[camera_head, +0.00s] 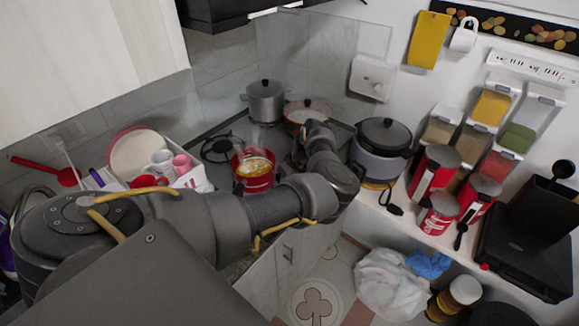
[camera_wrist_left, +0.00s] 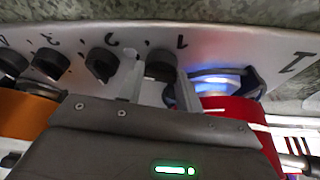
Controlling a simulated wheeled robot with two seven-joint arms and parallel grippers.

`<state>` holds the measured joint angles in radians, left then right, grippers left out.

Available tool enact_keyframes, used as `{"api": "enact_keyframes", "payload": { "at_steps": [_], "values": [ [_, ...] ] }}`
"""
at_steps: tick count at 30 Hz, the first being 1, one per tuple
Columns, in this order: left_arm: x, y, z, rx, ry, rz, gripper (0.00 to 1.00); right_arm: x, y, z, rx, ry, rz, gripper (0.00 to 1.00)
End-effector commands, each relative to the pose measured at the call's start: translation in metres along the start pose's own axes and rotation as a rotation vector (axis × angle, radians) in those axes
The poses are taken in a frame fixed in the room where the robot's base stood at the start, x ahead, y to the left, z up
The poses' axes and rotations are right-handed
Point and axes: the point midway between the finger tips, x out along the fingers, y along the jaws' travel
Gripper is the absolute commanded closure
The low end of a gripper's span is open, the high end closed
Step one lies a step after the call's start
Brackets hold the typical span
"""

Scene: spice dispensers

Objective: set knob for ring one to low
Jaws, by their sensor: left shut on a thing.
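In the left wrist view a row of dark knobs lies along the pale stove panel (camera_wrist_left: 215,48). My left gripper (camera_wrist_left: 160,82) is shut on one dark knob (camera_wrist_left: 160,64), with a pale finger on each side of it. Another knob (camera_wrist_left: 102,65) is just left of it, and more (camera_wrist_left: 50,64) follow further left. A blue flame (camera_wrist_left: 215,78) burns right of the gripper. In the head view my left arm reaches over to the stove; its fingertips and the knobs are hidden there.
A red pot (camera_head: 253,181) with yellow contents, a lidded steel pot (camera_head: 265,102) and an orange pan (camera_head: 298,117) stand on the stove, close to my arm. A rice cooker (camera_head: 380,163) is to the right. A dish rack (camera_head: 197,181) is to the left.

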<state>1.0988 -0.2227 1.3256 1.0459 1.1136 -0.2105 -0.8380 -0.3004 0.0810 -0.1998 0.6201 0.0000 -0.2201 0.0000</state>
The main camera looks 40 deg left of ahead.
Motion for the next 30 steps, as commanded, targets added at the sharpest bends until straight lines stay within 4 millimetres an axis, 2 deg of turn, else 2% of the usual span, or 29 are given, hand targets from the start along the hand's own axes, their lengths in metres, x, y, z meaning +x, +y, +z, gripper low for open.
{"api": "enact_keyframes", "payload": {
  "at_steps": [2, 3, 7, 15, 19, 30],
  "values": [
    [0.001, -0.001, 0.001, 0.0, -0.001, -0.001, 0.88, 0.0, 0.001, 0.0, 0.0, 0.0, 0.0, 0.56],
    [0.001, -0.001, 0.001, 0.0, -0.001, -0.001, 0.6, 0.0, 0.001, 0.0, 0.0, 0.0, 0.001, 0.56],
    [0.001, -0.001, 0.0, -0.001, -0.001, -0.001, 0.43, 0.0, 0.001, 0.0, 0.0, 0.0, 0.001, 0.56],
    [0.0, 0.0, 0.0, -0.001, 0.0, -0.001, 0.43, 0.0, 0.0, 0.0, 0.0, 0.0, 0.0, 0.56],
    [-0.009, 0.001, 0.0, 0.0, 0.001, 0.001, 0.43, 0.003, 0.0, 0.0, 0.0, 0.0, 0.0, 0.56],
    [-0.077, 0.001, 0.001, -0.003, 0.002, 0.002, 0.43, 0.02, -0.001, 0.001, 0.0, 0.001, -0.001, 0.56]
  ]
}}
